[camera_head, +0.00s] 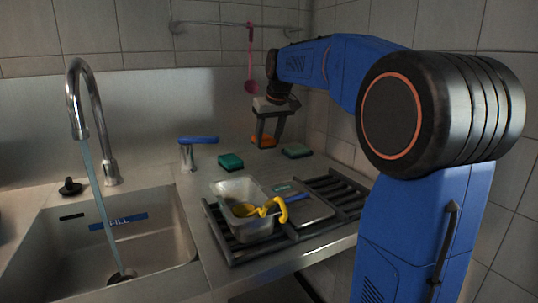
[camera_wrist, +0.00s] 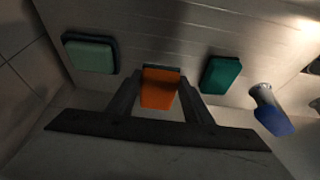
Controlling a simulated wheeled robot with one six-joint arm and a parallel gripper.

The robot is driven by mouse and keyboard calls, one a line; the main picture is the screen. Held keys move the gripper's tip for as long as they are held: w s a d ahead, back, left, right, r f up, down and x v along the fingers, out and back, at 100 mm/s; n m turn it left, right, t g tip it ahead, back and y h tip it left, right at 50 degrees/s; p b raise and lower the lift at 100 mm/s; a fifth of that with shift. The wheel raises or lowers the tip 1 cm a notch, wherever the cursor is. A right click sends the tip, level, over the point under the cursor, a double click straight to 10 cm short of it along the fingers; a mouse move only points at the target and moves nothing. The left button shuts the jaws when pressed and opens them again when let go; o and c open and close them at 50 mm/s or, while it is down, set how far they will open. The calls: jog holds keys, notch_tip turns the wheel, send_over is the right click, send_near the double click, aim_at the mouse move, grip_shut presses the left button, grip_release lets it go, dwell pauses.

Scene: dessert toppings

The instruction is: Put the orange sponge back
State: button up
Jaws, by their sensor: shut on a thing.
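The orange sponge (camera_head: 263,142) is at the back of the steel counter, near the wall. My gripper (camera_head: 262,143) is above and around it, pointing down. In the wrist view the orange sponge (camera_wrist: 160,88) sits between the two fingers of my gripper (camera_wrist: 160,82), which are shut on it. A darker layer shows along one edge of the sponge. Whether its underside touches the counter I cannot tell.
A green sponge (camera_head: 230,161) lies to the left and a grey-green sponge (camera_head: 297,151) to the right. A blue-handled tap lever (camera_head: 198,140) stands further left. A metal tub (camera_head: 243,190) on a dark rack (camera_head: 335,187) is in front. The sink (camera_head: 110,245) has running water.

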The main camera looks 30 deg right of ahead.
aim_at(269, 147)
jog(key=shift+f, duration=2.7)
jog(key=o, duration=1)
jog(key=v, duration=1.2)
